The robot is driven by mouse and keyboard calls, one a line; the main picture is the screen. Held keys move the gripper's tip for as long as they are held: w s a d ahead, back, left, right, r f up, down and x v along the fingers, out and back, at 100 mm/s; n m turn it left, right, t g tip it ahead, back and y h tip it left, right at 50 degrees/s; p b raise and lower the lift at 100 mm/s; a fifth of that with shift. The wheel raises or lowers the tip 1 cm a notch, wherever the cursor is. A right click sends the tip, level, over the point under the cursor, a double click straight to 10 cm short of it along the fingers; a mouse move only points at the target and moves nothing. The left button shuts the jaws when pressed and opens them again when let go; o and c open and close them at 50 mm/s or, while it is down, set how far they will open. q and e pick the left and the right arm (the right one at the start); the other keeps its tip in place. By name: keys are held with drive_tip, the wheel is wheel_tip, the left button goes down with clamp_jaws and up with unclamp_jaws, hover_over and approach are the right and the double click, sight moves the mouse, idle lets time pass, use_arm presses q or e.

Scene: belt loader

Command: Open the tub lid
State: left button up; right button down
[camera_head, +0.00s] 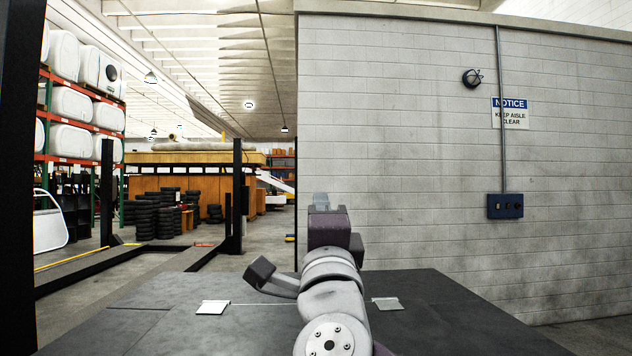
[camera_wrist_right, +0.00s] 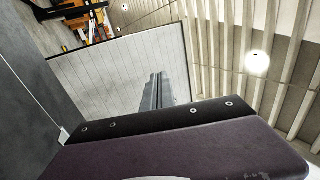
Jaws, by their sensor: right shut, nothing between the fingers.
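A wide dark grey flat panel (camera_head: 450,310), which looks like the tub lid, spans the bottom of the head view. A thin pale seam runs across it between two light hinge plates, one on the left (camera_head: 213,307) and one on the right (camera_head: 388,303). The panel lies flat; its handle or free edge cannot be made out. My right gripper (camera_head: 321,201) is raised above the panel, pointing away, shut and empty. Its grey fingers also show together in the right wrist view (camera_wrist_right: 152,92), apart from the panel. My arm hides the panel's middle. My left gripper is not in view.
A grey block wall (camera_head: 430,150) with a notice sign (camera_head: 510,113) and a blue switch box (camera_head: 505,206) stands behind on the right. On the left are a rack of white tanks (camera_head: 70,103), stacked tyres (camera_head: 155,217) and dark posts (camera_head: 237,195). The panel's top looks clear.

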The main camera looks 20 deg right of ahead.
drive_tip(key=p+x, duration=1.1)
drive_tip(key=x, duration=0.3)
drive_tip(key=shift+a, duration=0.1)
idle(1.2)
